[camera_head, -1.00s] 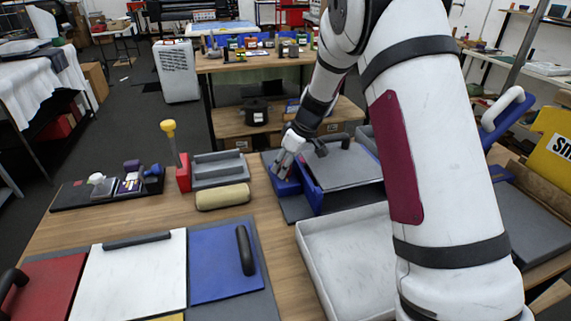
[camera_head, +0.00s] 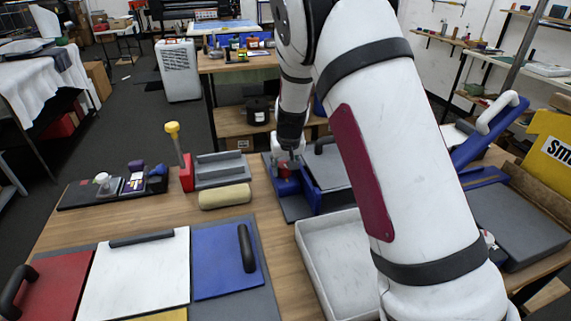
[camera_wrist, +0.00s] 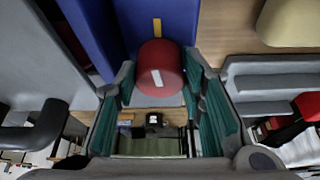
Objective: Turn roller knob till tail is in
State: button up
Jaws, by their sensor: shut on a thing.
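The roller knob (camera_wrist: 160,68) is a red drum with a white line on its face. It sits between my gripper's (camera_wrist: 160,88) two teal-padded fingers, which are shut on it. It fronts a blue housing (camera_wrist: 130,20) with a yellow mark, and the knob's white line looks roughly in line with that mark. In the head view my gripper (camera_head: 287,163) points down over the red knob (camera_head: 285,173) on the blue roller unit (camera_head: 335,200), left of its grey plate (camera_head: 328,170). No film tail can be made out.
A white tray (camera_head: 312,262) lies in front of the roller unit. A beige roll (camera_head: 224,196), grey rack (camera_head: 220,180) and red holder with a yellow-topped tool (camera_head: 187,178) stand left. Red, white and blue (camera_head: 222,265) handled boards lie front left. My arm hides the right middle.

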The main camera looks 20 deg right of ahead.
jog(key=shift+m, duration=0.6)
jog(key=o, duration=1.1)
jog(key=shift+r, duration=0.1)
jog(key=v, duration=0.6)
jog(key=shift+a+r, duration=0.1)
jog(key=shift+a, duration=0.15)
jog(key=shift+v, duration=0.8)
